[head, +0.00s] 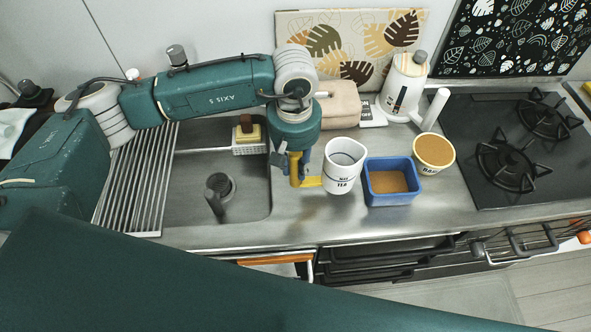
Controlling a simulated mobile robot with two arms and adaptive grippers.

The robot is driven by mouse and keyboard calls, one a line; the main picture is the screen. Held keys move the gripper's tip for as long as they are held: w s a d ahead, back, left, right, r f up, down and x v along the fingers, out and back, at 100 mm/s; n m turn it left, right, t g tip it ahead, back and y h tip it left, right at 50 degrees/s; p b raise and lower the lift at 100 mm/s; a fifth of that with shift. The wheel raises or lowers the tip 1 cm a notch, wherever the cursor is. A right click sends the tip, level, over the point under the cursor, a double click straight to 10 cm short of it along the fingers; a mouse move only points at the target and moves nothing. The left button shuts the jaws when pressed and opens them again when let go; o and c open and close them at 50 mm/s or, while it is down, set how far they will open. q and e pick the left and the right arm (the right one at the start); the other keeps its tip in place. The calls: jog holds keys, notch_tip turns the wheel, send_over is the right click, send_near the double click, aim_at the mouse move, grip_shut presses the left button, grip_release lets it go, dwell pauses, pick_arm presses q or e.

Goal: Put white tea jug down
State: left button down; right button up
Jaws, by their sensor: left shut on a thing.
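The white tea jug (342,174), marked "TEA", is upright at the middle of the counter, just left of a blue square container. Its open top faces up. My left gripper (304,180) points down at the jug's left side and is shut on it; the handle is mostly hidden by the gripper. I cannot tell whether the jug's base touches the counter or is slightly above it. My right gripper is not in view.
The blue container (390,199) and a yellow-rimmed tub (433,152) stand close on the right. A white kettle (403,88) and a beige bag-like item (341,104) are behind. The sink (225,190) is left; the stove (500,140) is right. Bare counter lies in front.

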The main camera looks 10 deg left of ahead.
aim_at(296, 176)
pick_arm(q)
notch_tip(296, 176, down, 4)
jog(key=shift+s+p, duration=0.1)
jog(key=shift+p, duration=0.6)
jog(key=shift+f+b, duration=0.4)
jog(key=c, duration=1.5)
grip_release()
jog(key=shift+r, duration=0.1)
jog(key=shift+r, duration=0.1)
